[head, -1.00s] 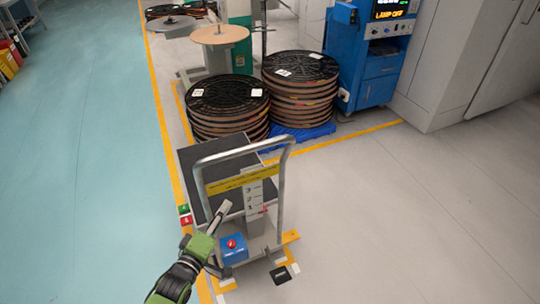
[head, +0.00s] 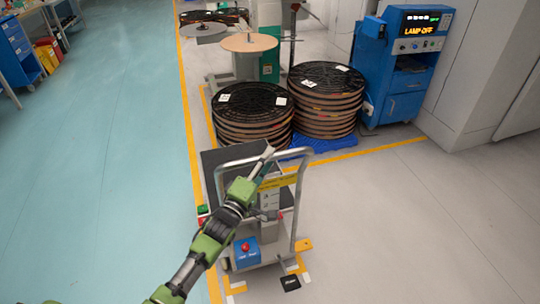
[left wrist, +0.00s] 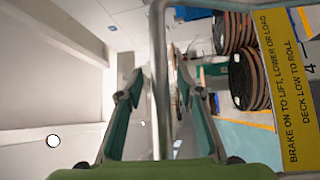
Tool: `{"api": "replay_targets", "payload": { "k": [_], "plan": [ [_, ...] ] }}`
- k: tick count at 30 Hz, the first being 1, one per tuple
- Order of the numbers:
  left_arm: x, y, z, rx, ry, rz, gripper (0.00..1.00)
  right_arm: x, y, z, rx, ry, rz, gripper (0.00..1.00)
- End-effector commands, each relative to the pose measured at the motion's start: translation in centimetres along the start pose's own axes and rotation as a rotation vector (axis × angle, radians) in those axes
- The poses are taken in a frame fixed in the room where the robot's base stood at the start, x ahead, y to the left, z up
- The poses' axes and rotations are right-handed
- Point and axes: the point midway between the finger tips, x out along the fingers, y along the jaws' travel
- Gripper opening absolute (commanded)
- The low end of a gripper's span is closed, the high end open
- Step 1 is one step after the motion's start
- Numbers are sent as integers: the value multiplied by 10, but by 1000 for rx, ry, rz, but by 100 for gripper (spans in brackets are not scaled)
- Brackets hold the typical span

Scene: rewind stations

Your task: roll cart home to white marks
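The cart (head: 212,174) has a dark deck, a silver tubular handle (head: 304,172) and a yellow label, which also shows in the left wrist view (left wrist: 286,85). A blue box (head: 245,256) with a red button sits low on its near side. White marks (head: 306,278) show on the floor beside yellow corner marks (head: 304,245) around the cart's near end. My left gripper (head: 264,160) is at the handle's top bar. In the left wrist view its fingers (left wrist: 160,88) are apart, with the bar (left wrist: 158,60) between them. My right gripper is not in view.
Stacks of black reels (head: 252,115) stand just beyond the cart on a blue pallet (head: 312,146). A blue cabinet (head: 395,85) with a "LAMP OFF" display stands behind. Grey floor is clear to the right; teal floor is clear to the left, past a yellow line (head: 192,140).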

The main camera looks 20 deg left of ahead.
Motion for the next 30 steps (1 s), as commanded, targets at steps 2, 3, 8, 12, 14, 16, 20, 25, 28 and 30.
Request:
{"api": "replay_targets", "payload": {
  "k": [2,3,8,12,14,16,20,25,28,30],
  "plan": [
    [10,0,0,1,0,0,34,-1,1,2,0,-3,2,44],
    [13,0,0,2,0,0,34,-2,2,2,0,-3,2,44],
    [18,0,0,1,-1,0,34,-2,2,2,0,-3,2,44],
    [19,0,0,1,-1,0,34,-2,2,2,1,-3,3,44],
    [19,0,0,1,-1,0,34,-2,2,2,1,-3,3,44],
    [18,0,0,1,-1,0,23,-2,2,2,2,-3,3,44],
    [18,0,0,1,-1,0,0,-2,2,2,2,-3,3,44],
    [18,0,1,1,-1,-1,0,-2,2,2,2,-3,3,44],
    [15,1,4,0,-1,-2,0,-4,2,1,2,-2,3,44],
    [11,2,8,-1,-2,-3,0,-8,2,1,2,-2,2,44]
  ]
}}
